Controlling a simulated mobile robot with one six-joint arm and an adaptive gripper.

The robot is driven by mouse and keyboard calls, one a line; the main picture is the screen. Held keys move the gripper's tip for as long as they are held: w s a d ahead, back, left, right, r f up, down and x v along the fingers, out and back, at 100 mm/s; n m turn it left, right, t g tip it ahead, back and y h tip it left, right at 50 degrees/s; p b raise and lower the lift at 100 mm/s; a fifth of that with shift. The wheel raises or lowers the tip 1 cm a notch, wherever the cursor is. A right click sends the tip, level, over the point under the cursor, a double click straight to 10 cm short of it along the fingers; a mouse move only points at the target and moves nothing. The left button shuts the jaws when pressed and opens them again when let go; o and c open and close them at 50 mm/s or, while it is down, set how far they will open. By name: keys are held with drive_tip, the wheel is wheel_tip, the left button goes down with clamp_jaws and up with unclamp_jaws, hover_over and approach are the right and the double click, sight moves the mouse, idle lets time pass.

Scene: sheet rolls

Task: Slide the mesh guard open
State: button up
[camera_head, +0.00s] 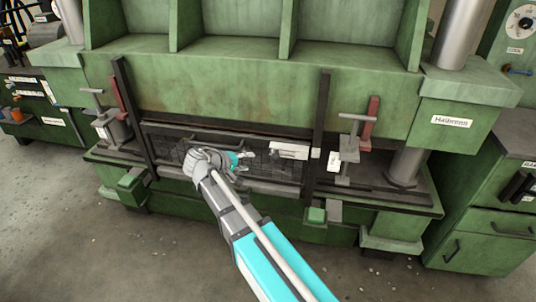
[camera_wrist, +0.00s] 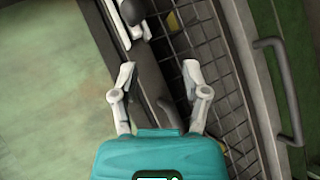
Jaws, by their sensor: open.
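The mesh guard (camera_head: 262,163) is a dark wire-mesh panel low across the front of the green press, between two black upright posts. In the wrist view, the mesh (camera_wrist: 212,52) runs diagonally on the right, beside a dark frame bar. My gripper (camera_head: 248,156) is in front of the guard's middle, and my arm hides part of the panel. In the wrist view, my gripper (camera_wrist: 159,72) is open, with its two pale fingers apart and the dark bar beyond the gap. I cannot tell whether a finger touches the guard. A grey bar handle (camera_wrist: 279,90) shows to the right of the fingers.
A black post (camera_head: 320,135) stands at the guard's right end, and another (camera_head: 133,115) at its left. Clamps with T-handles stand on the ledge at the right (camera_head: 350,150) and left (camera_head: 108,125). A green cabinet (camera_head: 490,205) is at far right. The concrete floor (camera_head: 60,225) in front is open.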

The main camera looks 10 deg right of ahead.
drive_tip(key=s+d+r+m+g+y+p, duration=0.1)
drive_tip(key=s+d+r+g+y+p, duration=0.1)
drive_tip(key=d+p, duration=0.4)
drive_tip(key=s+r+g+p, duration=0.1)
drive_tip(key=s+p, duration=0.1)
drive_tip(key=shift+s+d+r+y, duration=0.25)
drive_tip(key=shift+s+r+y, duration=0.1)
drive_tip(key=shift+y, duration=0.05)
idle(0.5)
drive_tip(key=w+a+f+n+t+b, duration=0.1)
drive_tip(key=a+n+t+b, duration=0.2)
drive_tip(key=a, duration=0.4)
drive_tip(key=w+a+n+t+y+b, duration=0.1)
drive_tip(key=w+a+n+t+b, duration=0.1)
drive_tip(key=a, duration=0.6)
drive_tip(key=w+a+f+n+t+y+b, duration=0.1)
drive_tip(key=w+a+n+t+b, duration=0.1)
drive_tip(key=a+n+t+b, duration=0.3)
drive_tip(key=shift+w+a+f+t+b, duration=0.15)
drive_tip(key=shift+a+t+b, duration=0.15)
drive_tip(key=shift+a+b, duration=0.45)
drive_tip(key=shift+w+a+f+t+b, duration=0.15)
drive_tip(key=shift+a+t+b, duration=0.2)
drive_tip(key=shift+a, duration=0.55)
